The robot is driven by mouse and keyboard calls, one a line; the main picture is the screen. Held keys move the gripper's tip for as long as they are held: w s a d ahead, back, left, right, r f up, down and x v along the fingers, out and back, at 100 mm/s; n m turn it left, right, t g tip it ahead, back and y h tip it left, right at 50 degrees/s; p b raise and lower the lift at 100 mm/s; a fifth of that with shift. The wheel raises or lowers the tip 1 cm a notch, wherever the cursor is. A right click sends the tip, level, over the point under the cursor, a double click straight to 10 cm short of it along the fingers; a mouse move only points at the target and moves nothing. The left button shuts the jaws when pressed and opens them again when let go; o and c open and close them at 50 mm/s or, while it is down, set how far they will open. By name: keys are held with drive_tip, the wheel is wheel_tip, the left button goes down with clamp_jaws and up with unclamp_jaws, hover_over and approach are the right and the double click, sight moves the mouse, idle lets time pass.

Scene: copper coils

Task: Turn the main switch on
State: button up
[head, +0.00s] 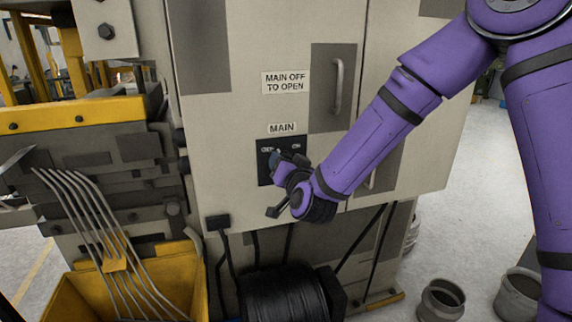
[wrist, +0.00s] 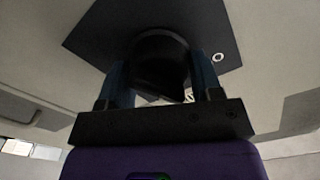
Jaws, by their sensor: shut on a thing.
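The main switch's dark plate (head: 263,178) is on the front of the pale cabinet, under a MAIN label (head: 282,128). Its OFF mark is at the left and ON at the right. My gripper (head: 283,163) is at the plate and covers most of the switch in the head view. In the wrist view the dark round switch knob (wrist: 160,62) sits between the two fingers of my gripper (wrist: 162,78), which is shut on it. The dark plate (wrist: 215,30) shows behind. I cannot tell which mark the knob points to.
The cabinet (head: 260,40) has a door handle (head: 338,85) above right of the switch and a MAIN OFF TO OPEN label (head: 286,82). A black coil (head: 285,295) and cables are below. A yellow bin (head: 70,295) is at lower left. Grey pots (head: 440,300) stand on the floor at right.

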drive_tip(key=m, duration=0.6)
drive_tip(key=shift+d+f+m, duration=0.1)
drive_tip(key=shift+f+m, duration=0.05)
drive_tip(key=shift+m, duration=0.15)
drive_tip(key=m, duration=0.6)
drive_tip(key=shift+f, duration=0.1)
idle(0.3)
drive_tip(key=o, duration=0.8)
drive_tip(key=shift+w, duration=0.1)
drive_tip(key=shift+o, duration=0.2)
drive_tip(key=v, duration=1.1)
drive_tip(key=shift+w, duration=0.1)
